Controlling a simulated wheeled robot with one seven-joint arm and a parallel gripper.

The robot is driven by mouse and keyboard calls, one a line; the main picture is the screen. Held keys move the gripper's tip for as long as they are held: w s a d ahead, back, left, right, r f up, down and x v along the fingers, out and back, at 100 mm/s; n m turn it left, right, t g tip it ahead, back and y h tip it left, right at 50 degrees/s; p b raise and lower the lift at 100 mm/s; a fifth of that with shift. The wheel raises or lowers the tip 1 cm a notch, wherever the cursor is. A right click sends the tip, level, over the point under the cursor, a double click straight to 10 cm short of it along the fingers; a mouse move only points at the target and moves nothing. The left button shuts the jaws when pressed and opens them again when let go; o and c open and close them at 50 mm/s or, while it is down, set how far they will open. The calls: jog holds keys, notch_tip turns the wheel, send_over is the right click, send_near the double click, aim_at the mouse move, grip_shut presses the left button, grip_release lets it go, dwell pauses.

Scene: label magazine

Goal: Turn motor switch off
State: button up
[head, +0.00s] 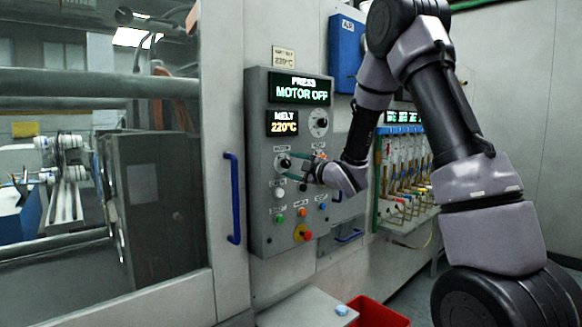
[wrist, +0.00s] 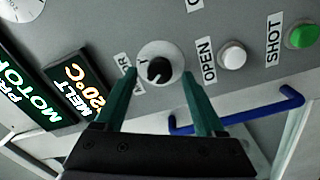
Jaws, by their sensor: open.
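The motor switch (head: 285,162) is a round black knob on a pale dial, on the upright grey control panel (head: 262,225). In the wrist view the knob (wrist: 159,70) shows between my two green fingers, with its pointer slanting. The label beside it is partly hidden by a finger and ends in "OR". My gripper (head: 294,164) is open in front of the knob, also seen in the wrist view (wrist: 158,76), one finger on either side. I cannot tell whether the fingers touch the dial. The display (head: 301,90) reads "PRESS MOTOR OFF".
A white OPEN button (wrist: 232,57) and a green SHOT button (wrist: 302,36) sit beside the knob. A red and yellow stop button (head: 304,233) is low on the panel. A blue handle (head: 234,198) stands left of the panel. A red bin (head: 375,313) is below.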

jog(key=v, duration=0.9)
jog(key=shift+s, duration=0.35)
jog(key=shift+d, duration=0.2)
jog(key=s+d+r+m+g+h, duration=0.1)
jog(key=s+d+r+m+h, duration=0.4)
jog(key=m, duration=0.3)
jog(key=s+d+r+m+g+h, duration=0.1)
jog(key=s+d+r+m+h, duration=0.15)
jog(key=d+m+h, duration=0.4)
jog(key=s+a+m+g+y, duration=0.2)
jog(key=s+m+g, duration=0.3)
jog(key=s, duration=1.7)
jog(key=f+m, duration=0.1)
jog(key=m, duration=0.3)
jog(key=shift+g+y, duration=0.35)
jog(key=shift+g, duration=0.05)
jog(key=shift+m, duration=0.25)
